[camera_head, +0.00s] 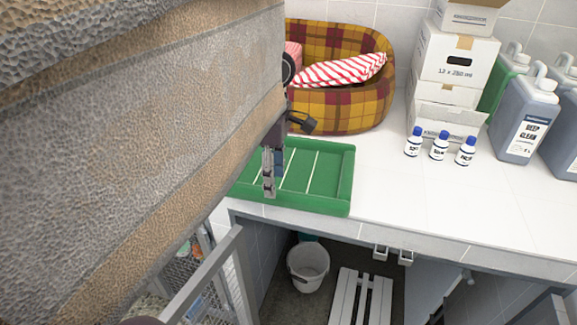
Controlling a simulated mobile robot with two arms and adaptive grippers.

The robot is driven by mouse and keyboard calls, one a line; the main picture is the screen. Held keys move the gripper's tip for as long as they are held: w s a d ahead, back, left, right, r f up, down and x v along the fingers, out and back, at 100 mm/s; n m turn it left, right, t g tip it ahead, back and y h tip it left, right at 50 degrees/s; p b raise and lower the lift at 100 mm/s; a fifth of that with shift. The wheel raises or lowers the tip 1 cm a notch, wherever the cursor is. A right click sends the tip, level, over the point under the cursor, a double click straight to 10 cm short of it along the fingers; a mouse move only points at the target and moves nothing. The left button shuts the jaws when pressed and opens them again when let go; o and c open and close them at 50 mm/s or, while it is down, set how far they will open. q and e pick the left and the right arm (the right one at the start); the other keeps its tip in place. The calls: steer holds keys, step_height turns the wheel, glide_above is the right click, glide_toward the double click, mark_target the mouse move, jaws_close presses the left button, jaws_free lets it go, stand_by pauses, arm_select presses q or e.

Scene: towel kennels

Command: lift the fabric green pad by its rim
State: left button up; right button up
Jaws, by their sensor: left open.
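The green pad (325,205) lies on the white counter near its front edge, with a raised rim and pale lines across its middle. My left gripper (269,186) points down over the left part of the pad, close to the near rim. It looks open and empty. Whether its fingertips touch the pad is hard to tell. The pad's left end is partly hidden by a large blurred-edged tan and grey textured mass (110,130) in the foreground. My right gripper is not in view.
A plaid pet bed (345,110) with a red-striped cloth (340,70) stands behind the pad. Boxes (455,60), small white bottles (439,146) and jugs (525,120) stand at the right. The counter (400,200) right of the pad is clear. A bucket (308,267) is below.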

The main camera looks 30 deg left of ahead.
arm_select(q)
steer(key=shift+s+f+p, duration=0.1)
steer(key=shift+f+p, duration=0.55)
steer(key=shift+f, duration=0.2)
steer(key=f, duration=0.1)
steer(key=f+p, duration=0.1)
steer(key=shift+w+f, duration=0.3)
steer(key=shift+f, duration=0.4)
steer(key=shift+s+f, duration=0.1)
steer(key=c, duration=1)
jaws_close()
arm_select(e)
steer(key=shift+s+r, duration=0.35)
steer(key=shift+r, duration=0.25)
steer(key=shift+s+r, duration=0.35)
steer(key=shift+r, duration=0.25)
